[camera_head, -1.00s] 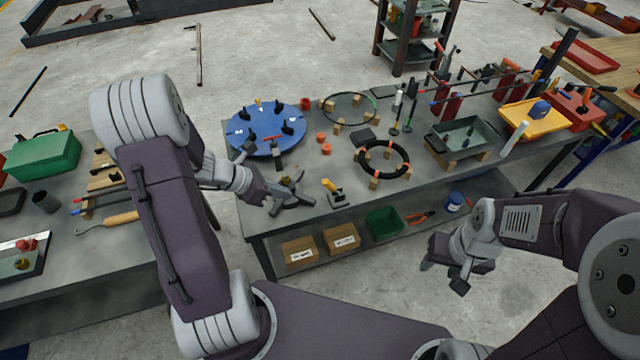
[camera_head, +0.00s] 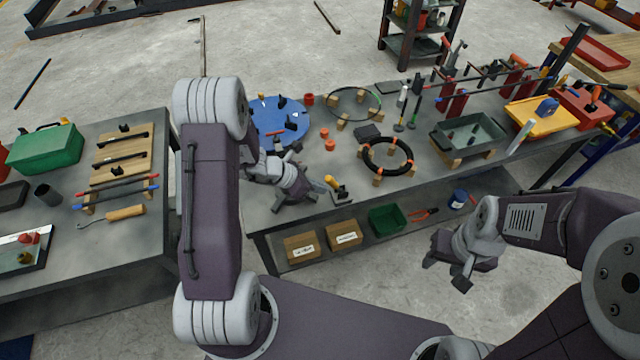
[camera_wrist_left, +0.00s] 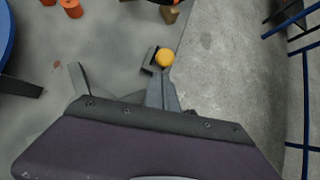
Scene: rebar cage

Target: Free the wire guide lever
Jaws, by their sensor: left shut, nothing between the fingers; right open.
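A small lever with a yellow handle (camera_head: 335,184) and a dark base stands near the front edge of the middle bench. In the left wrist view its round yellow knob (camera_wrist_left: 165,57) shows beside a dark block. My left gripper (camera_head: 318,187) is shut and empty just left of the lever. In the left wrist view the fingertips (camera_wrist_left: 165,80) lie just below the knob; whether they touch it I cannot tell. My right gripper (camera_head: 447,272) is open and empty, in front of the bench at the right.
A blue round plate (camera_head: 275,120) and a black coil (camera_head: 387,141) on wooden blocks stand behind the lever. Orange pieces (camera_head: 330,145) lie between them. Cardboard boxes (camera_head: 302,246) and a green bin (camera_head: 386,219) sit on the lower shelf.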

